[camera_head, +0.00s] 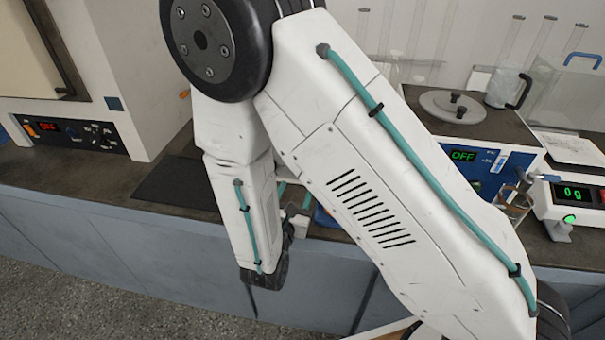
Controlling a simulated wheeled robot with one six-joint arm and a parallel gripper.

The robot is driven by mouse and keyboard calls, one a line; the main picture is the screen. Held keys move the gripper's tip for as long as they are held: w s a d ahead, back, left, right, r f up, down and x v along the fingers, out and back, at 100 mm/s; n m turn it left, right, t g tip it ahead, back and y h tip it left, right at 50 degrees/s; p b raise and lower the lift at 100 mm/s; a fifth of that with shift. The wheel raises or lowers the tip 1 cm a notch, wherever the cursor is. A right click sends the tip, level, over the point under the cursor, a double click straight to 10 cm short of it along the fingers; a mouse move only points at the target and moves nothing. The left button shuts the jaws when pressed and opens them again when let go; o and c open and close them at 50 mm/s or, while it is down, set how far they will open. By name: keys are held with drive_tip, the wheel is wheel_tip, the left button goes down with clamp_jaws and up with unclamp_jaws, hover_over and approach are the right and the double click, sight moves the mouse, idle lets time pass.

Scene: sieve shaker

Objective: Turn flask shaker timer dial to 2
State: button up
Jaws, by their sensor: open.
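No flask shaker timer dial shows clearly. A blue-fronted unit (488,166) with a green OFF display stands right of my arm. My arm covers part of its front, and I cannot tell whether it is the flask shaker. Bits of a blue object (324,216) show behind my arm at the bench edge, mostly hidden. My gripper (253,302) hangs in front of the bench, below the top edge, partly hidden by my own wrist. It is open, with nothing seen in it, and is apart from the blue-fronted unit.
A white oven-like unit (135,85) with a red OFF display stands at left. A dark mat (168,183) lies beside it. At right are a balance (578,198) reading 0 g, a small flask (514,200) and glass cylinders (512,42). Free floor shows at lower left.

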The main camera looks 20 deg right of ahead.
drive_tip(key=x, duration=0.7)
drive_tip(key=shift+w+d, duration=0.2)
drive_tip(key=shift+w, duration=0.05)
drive_tip(key=c, duration=1)
